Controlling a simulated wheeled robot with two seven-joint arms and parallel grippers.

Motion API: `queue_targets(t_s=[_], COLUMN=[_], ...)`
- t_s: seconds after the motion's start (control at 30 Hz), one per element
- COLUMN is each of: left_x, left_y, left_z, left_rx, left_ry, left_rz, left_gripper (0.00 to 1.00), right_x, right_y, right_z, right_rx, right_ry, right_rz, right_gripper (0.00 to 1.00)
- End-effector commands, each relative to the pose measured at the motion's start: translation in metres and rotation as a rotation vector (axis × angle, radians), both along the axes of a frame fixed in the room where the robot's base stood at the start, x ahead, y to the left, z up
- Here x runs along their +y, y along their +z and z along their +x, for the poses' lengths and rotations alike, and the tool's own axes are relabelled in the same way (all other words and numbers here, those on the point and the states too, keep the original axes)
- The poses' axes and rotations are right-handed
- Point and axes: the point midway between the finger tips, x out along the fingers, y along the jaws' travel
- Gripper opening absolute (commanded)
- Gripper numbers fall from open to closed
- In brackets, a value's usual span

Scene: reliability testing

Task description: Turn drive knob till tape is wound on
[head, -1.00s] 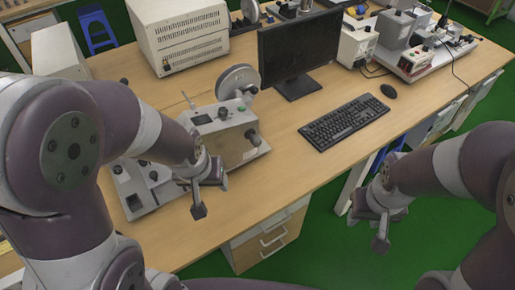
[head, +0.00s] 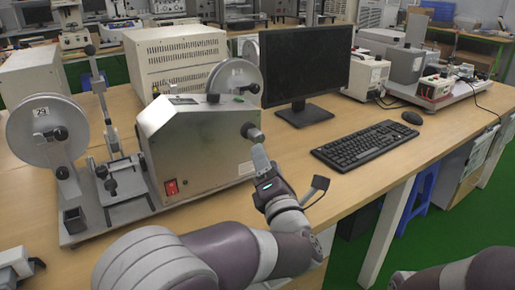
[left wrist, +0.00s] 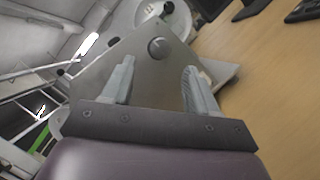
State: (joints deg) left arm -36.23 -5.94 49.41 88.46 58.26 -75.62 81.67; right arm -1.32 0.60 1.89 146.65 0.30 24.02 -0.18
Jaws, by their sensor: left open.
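The tape machine's metal housing (head: 195,150) stands on the table with a grey reel (head: 235,78) behind it and another reel (head: 48,130) at the left. The drive knob (head: 254,135), dark and round, sticks out of the housing's right part. My left gripper (head: 290,172) is open and empty, just in front of and below the knob. In the left wrist view the knob (left wrist: 158,48) lies ahead, between the lines of the two spread fingers (left wrist: 160,82), not gripped. I cannot make out any tape on the reels. My right gripper is out of view; only part of that arm shows.
A monitor (head: 303,62), keyboard (head: 355,145) and mouse (head: 411,118) stand right of the machine. A beige box (head: 180,55) stands behind it. A red switch (head: 171,187) is on the housing's front. The table front between housing and keyboard is clear.

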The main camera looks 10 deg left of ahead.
Motion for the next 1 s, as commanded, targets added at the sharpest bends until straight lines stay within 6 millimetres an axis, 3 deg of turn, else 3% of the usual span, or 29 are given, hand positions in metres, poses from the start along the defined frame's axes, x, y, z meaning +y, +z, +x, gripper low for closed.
queue_targets(t_s=[0.1, 0.3, 0.47, 0.7, 0.73, 0.87, 0.9, 1.0], left_x=[0.012, 0.026, 0.031, 0.031, 0.031, 0.031, 0.031, 0.031], left_y=[0.006, 0.015, 0.018, 0.019, 0.019, 0.019, 0.019, 0.019], left_z=[0.029, 0.067, 0.080, 0.081, 0.081, 0.081, 0.081, 0.081], left_rx=[-0.001, 0.001, 0.003, 0.002, 0.002, 0.003, 0.003, 0.003], left_ry=[0.004, 0.001, -0.002, -0.002, -0.002, -0.002, -0.002, -0.001], left_rz=[0.002, 0.003, 0.005, 0.005, 0.005, 0.005, 0.005, 0.006], left_gripper=[0.59, 0.59, 0.59, 0.59, 0.52, 0.10, 0.04, 0.04], right_x=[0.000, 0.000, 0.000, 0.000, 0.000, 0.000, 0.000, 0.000], right_y=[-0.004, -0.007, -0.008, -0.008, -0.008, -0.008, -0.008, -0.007], right_z=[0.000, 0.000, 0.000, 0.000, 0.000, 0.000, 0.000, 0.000], right_rx=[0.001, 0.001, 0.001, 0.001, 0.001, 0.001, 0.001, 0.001], right_ry=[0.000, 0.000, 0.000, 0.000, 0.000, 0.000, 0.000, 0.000], right_rz=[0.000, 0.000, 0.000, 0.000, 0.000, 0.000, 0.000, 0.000], right_gripper=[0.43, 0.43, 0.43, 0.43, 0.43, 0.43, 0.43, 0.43])
